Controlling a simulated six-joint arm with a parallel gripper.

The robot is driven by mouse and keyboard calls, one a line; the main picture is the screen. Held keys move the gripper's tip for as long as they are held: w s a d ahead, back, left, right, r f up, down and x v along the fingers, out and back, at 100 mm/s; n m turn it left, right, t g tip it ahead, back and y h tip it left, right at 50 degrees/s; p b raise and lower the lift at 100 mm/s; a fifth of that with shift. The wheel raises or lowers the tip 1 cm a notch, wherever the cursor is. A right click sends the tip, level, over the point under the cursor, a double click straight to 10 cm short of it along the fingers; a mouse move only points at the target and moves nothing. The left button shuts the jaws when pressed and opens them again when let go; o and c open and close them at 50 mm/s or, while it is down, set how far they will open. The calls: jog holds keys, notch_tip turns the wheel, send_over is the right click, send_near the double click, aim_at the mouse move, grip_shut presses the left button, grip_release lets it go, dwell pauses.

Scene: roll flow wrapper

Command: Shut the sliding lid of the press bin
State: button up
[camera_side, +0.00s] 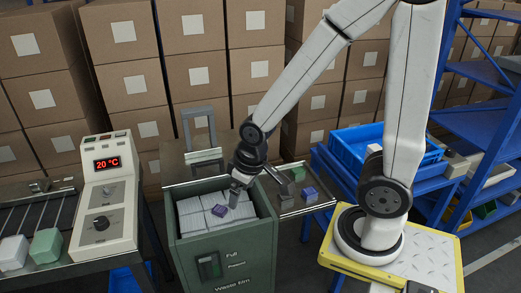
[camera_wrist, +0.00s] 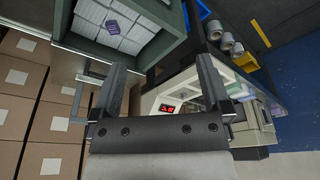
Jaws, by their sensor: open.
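The green press bin (camera_side: 222,255) stands left of my arm with its top open. White packets (camera_side: 190,217) and one purple block (camera_side: 220,211) show inside; the bin's rim also shows at the top of the wrist view (camera_wrist: 150,53). A flat grey-brown panel (camera_side: 177,168) behind the opening looks like the slid-back lid. An upright grey frame (camera_side: 200,130) stands at it and appears at left in the wrist view (camera_wrist: 72,100). My gripper (camera_side: 235,190) is over the opening's back right part, fingers apart (camera_wrist: 163,85) and nothing between them. Contact with the bin cannot be told.
A control box (camera_side: 103,200) reading 20 °C and a conveyor (camera_side: 40,215) stand left of the bin. A small shelf (camera_side: 300,202) with a purple and a green block adjoins its right. Stacked cartons (camera_side: 190,65) are behind; a blue crate (camera_side: 375,145) is behind my base.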

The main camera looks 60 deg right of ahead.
jog(key=shift+w, duration=0.15)
jog(key=c, duration=0.7)
jog(key=shift+w+d, duration=0.25)
jog(key=shift+w, duration=0.1)
jog(key=c, duration=0.4)
jog(key=w+d, duration=0.1)
jog(key=w, duration=0.2)
jog(key=w+d+m+h, duration=0.1)
jog(key=w+d, duration=0.1)
jog(key=w, duration=0.1)
jog(key=w+d+m, duration=0.1)
jog(key=w+d, duration=0.1)
jog(key=w, duration=0.1)
jog(key=shift+w+f+t+h, duration=0.1)
jog(key=shift+f+t+h, duration=0.2)
jog(key=shift+f, duration=0.1)
grip_shut()
jog(key=w+d+f+m+t+h, duration=0.1)
jog(key=w+d+f+m+h, duration=0.1)
jog(key=w+d+f, duration=0.3)
jog(key=w+d+f+m+t+h, duration=0.1)
jog(key=w+d+f+m, duration=0.3)
jog(key=w+d, duration=1)
jog(key=shift+w+d+f+m+h, duration=0.2)
jog(key=shift+d+f+m+h, duration=0.25)
jog(key=shift+d, duration=0.2)
